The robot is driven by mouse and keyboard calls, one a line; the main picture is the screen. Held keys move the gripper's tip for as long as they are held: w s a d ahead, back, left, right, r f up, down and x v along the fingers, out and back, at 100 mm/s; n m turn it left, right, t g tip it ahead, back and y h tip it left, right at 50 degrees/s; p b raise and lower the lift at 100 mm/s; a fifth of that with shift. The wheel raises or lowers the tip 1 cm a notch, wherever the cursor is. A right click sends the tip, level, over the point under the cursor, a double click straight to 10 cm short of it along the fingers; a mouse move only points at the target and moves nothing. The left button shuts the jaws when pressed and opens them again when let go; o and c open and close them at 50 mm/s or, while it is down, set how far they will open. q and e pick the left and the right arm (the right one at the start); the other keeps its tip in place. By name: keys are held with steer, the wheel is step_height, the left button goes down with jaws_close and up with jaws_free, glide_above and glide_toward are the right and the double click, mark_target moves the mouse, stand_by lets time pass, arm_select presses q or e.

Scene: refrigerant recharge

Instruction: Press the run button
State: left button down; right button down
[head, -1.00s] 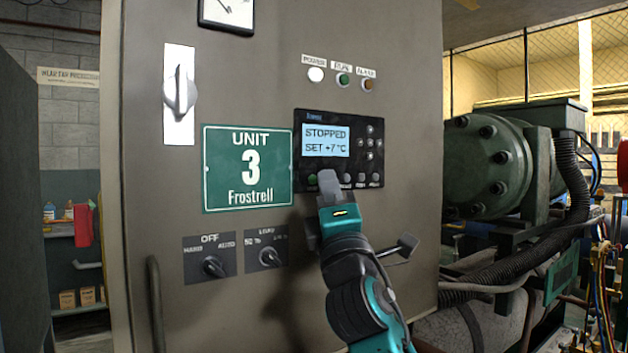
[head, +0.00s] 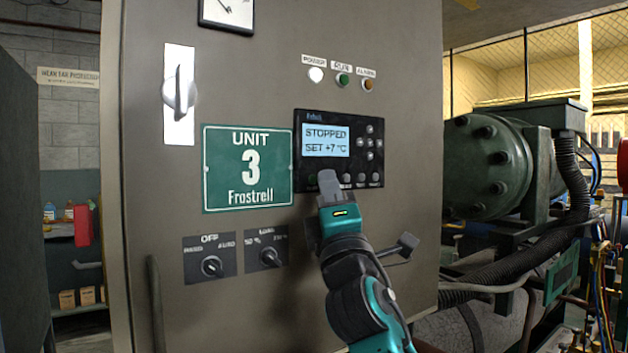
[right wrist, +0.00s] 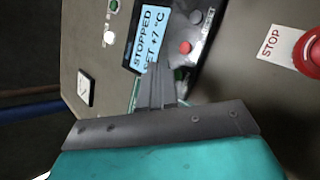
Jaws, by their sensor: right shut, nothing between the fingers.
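The control panel (head: 340,118) is a black plate on the grey cabinet door, and its display (head: 326,140) reads STOPPED, SET +7 °C. A row of small buttons runs along its lower edge. A green button (head: 312,179) shows just left of my right gripper (head: 329,180), which partly covers the row. In the right wrist view the green button (right wrist: 181,73) and a red button (right wrist: 184,47) show beside the shut, empty fingers (right wrist: 156,85). I cannot tell whether the fingertips touch the panel. The button labels are too small to read. My left gripper is out of view.
A red STOP knob (right wrist: 312,52) shows at the right of the wrist view. Indicator lamps (head: 342,79) sit above the panel, a green UNIT 3 sign (head: 248,168) to its left, and rotary switches (head: 212,266) below. A compressor (head: 498,165) stands right of the cabinet.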

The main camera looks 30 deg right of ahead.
steer(key=shift+w, duration=0.4)
steer(key=shift+w+a, duration=0.1)
steer(key=shift+w, duration=0.25)
stand_by(0.8)
steer(key=shift+s, duration=0.8)
steer(key=s, duration=0.1)
steer(key=s+p, duration=0.1)
steer(key=s, duration=0.3)
steer(key=shift+d+p, duration=0.25)
steer(key=shift+p, duration=0.15)
